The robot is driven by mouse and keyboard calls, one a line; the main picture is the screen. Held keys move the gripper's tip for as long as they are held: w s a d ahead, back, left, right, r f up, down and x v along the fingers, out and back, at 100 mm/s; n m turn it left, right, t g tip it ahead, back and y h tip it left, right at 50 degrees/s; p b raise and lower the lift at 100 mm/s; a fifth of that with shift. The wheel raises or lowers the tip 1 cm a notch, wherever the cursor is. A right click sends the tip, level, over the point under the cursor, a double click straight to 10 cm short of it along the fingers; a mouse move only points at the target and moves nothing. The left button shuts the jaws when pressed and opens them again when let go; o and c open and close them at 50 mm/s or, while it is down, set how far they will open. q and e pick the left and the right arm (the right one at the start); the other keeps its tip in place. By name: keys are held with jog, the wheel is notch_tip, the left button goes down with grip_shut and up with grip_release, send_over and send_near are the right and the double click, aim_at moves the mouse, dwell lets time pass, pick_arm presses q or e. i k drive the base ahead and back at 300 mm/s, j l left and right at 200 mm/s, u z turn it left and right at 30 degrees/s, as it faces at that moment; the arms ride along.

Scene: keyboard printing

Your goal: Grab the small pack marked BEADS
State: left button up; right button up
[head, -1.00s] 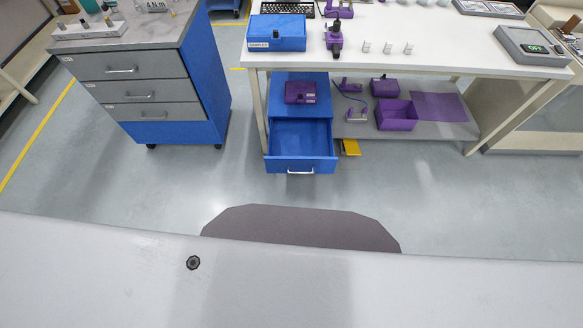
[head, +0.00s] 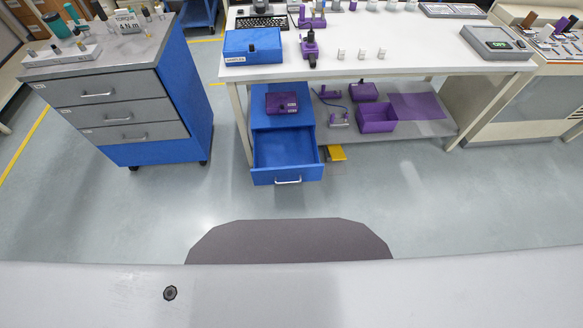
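I cannot make out a pack marked BEADS; lettering on the small things is too small to read. A blue box (head: 253,46) with a small label stands on the white table (head: 400,55), its label not clearly readable. Below, a blue drawer (head: 287,152) stands pulled open and looks empty. A small purple box (head: 282,103) sits on top of the blue drawer unit. Neither of my grippers is in view.
A grey-topped blue cabinet (head: 190,100) with shut drawers stands at left. A grey scale (head: 497,43) is at the table's right. Clear floor lies in front.

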aim_at(362, 52)
jog(key=i+l+z, duration=0.2)
jog(key=z, duration=0.2)
jog(key=i+l+z, duration=0.1)
jog(key=i+z, duration=0.5)
jog(key=z, duration=0.15)
jog(key=i+z, duration=0.25)
jog(key=z, duration=0.15)
